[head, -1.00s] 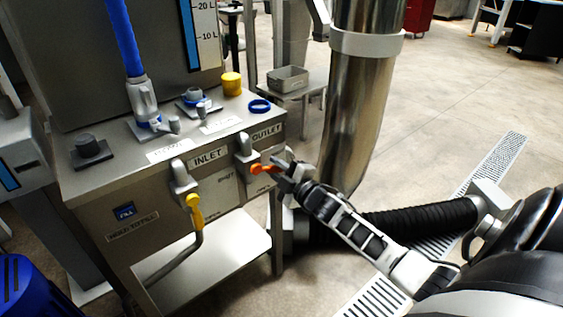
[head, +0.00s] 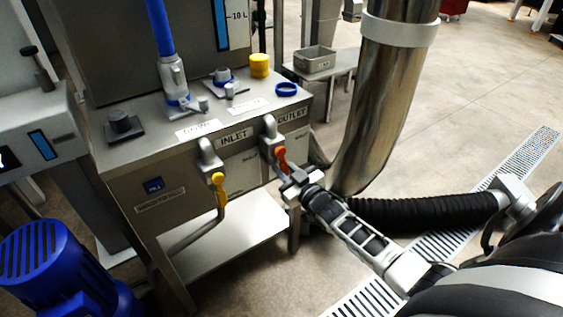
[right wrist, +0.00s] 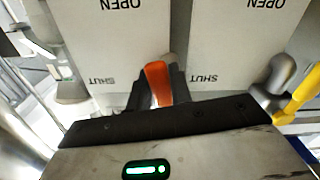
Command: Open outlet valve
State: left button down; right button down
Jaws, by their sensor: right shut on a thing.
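The outlet valve (head: 270,132) sits under the OUTLET label at the right end of the steel cabinet front. Its orange lever (head: 281,157) hangs steeply downward from the valve body in the head view. My right gripper (head: 287,174) is shut on this lever. In the right wrist view the orange lever (right wrist: 158,82) stands between the dark fingers, which hide its sides. Upside-down SHUT and OPEN labels show on the white plates behind it. My left gripper is not in view.
The inlet valve with its yellow lever (head: 219,187) is left of the outlet valve. A large steel pipe (head: 385,110) stands close on the right, with a black hose (head: 420,211) below it. A blue motor (head: 55,262) is at lower left.

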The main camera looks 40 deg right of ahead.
jog(key=shift+a+f+m, duration=0.1)
jog(key=shift+a+m, duration=0.55)
jog(key=shift+m, duration=0.35)
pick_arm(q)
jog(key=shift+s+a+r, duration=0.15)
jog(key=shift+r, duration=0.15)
pick_arm(e)
jog(key=shift+a, duration=0.1)
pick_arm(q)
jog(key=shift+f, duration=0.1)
pick_arm(e)
jog(key=shift+m, duration=0.3)
jog(key=c, duration=1.3)
grip_release()
jog(key=shift+o, duration=0.2)
pick_arm(q)
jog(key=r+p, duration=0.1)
jog(key=p, duration=0.2)
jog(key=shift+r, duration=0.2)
pick_arm(e)
jog(key=s, duration=1.6)
jog(key=shift+a, duration=0.15)
